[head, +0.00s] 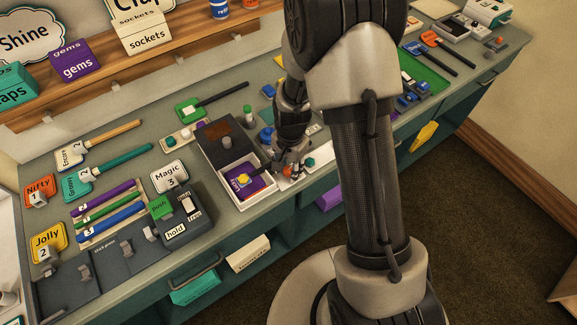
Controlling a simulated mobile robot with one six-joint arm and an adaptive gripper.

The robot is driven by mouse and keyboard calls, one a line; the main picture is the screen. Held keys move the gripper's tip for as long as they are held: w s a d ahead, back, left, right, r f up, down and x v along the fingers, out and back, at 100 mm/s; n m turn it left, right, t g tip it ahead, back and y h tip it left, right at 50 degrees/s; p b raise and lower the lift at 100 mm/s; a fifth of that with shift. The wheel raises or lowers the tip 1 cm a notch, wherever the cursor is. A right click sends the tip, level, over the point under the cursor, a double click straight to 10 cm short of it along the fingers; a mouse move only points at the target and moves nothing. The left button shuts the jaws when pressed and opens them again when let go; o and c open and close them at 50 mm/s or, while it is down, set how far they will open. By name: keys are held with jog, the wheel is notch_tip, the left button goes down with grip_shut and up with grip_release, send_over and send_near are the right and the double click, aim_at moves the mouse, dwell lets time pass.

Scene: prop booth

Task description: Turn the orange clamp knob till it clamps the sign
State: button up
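My gripper (291,163) points down near the front edge of the counter (225,215), just right of an open white box. The fingers are small and partly dark, so I cannot tell whether they are open or shut. A small red-orange spot (299,174) shows at the fingertips; I cannot tell if it is the clamp knob, and the arm hides much around it. No sign in a clamp can be made out there. Several paddle signs lie at the left, among them "Magic 3" (170,176), "Jolly" (47,240) and "Nifty" (38,190).
The white box (246,200) holds a purple item with a yellow top. A dark hold/free device (189,220) with a green push block stands left of it. A shelf (150,60) runs along the wall. The floor in front is clear.

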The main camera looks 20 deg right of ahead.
notch_tip(320, 180, up, 12)
jog(key=shift+s+d, duration=0.15)
dwell(0.6)
dwell(0.3)
jog(key=s+r+n+t, duration=0.1)
jog(key=s+r+n, duration=0.1)
jog(key=s+r, duration=0.3)
jog(key=s+r+n+t, duration=0.1)
jog(key=s+r+n, duration=0.15)
jog(key=r, duration=0.45)
jog(key=s+r+n+t, duration=0.1)
jog(key=s+r+n, duration=0.1)
jog(key=s, duration=0.4)
jog(key=s+r+n+t+b, duration=0.1)
jog(key=s+r+n, duration=0.2)
jog(key=s, duration=0.4)
jog(key=shift+r+n, duration=0.3)
jog(key=shift+n, duration=0.15)
jog(key=shift+c, duration=0.5)
